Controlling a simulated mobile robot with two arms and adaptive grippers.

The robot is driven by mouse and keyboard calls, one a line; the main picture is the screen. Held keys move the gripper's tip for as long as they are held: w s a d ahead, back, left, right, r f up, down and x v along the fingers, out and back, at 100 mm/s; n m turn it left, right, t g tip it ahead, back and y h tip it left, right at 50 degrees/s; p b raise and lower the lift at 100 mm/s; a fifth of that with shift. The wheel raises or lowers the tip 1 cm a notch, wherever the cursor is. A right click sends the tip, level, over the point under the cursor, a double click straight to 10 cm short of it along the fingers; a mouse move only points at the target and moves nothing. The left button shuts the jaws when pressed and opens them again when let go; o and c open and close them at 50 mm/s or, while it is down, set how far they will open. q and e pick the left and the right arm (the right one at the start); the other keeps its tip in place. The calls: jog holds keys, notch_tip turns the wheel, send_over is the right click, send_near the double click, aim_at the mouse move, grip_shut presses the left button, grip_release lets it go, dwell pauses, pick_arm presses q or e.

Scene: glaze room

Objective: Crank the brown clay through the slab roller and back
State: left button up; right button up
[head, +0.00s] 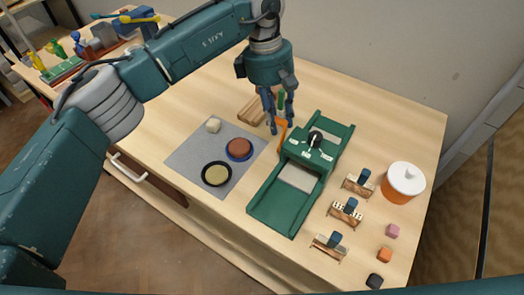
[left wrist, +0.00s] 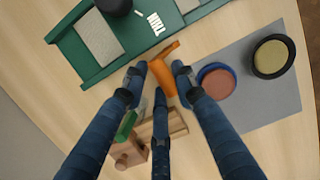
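The green slab roller (head: 271,207) stands on the table, with a black knob on top and a pale bed plate. Its orange crank (head: 282,133) is on its left side; it also shows in the left wrist view (left wrist: 161,80). My left gripper (head: 281,121) points down at the crank. Its fingers (left wrist: 158,76) are spread around the crank handle, with gaps showing, so it is open. The brown clay (head: 239,147) is a round disc in a blue dish on the grey mat, left of the roller; it also shows in the left wrist view (left wrist: 217,84). My right gripper is out of view.
The grey mat (head: 190,150) also holds a black dish of yellowish clay (head: 216,174) and a pale lump (head: 214,125). Wooden pieces (head: 250,110) lie behind the crank. Right of the roller are several small tools, an orange jar (head: 397,196) with white lid, and small cubes.

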pick_arm(q)
jog(key=shift+w+d+f, duration=0.25)
jog(key=shift+w+d, duration=0.05)
jog(key=shift+w, duration=0.2)
jog(key=shift+w+d+f, duration=0.2)
jog(key=shift+w+d, duration=0.1)
jog(key=shift+w, duration=0.15)
jog(key=shift+f, duration=0.1)
jog(key=shift+w+d+f+b, duration=0.6)
jog(key=shift+w+f+b, duration=0.2)
jog(key=shift+f, duration=0.1)
jog(key=shift+s+a+r, duration=0.45)
jog(key=shift+s, duration=0.15)
jog(key=shift+s+a+r+p, duration=0.15)
jog(key=shift+s+a+r, duration=0.2)
jog(key=shift+s, duration=0.2)
jog(key=shift+s+a+r+p, duration=0.15)
jog(key=shift+s+a+r, duration=0.15)
jog(key=shift+s, duration=0.2)
jog(key=shift+a, duration=0.1)
jog(key=shift+s+a+r, duration=0.25)
jog(key=shift+s+a, duration=0.05)
jog(key=shift+s, duration=0.25)
jog(key=shift+s+a+r, duration=0.25)
jog(key=shift+s+a, duration=0.05)
jog(key=shift+s, duration=0.2)
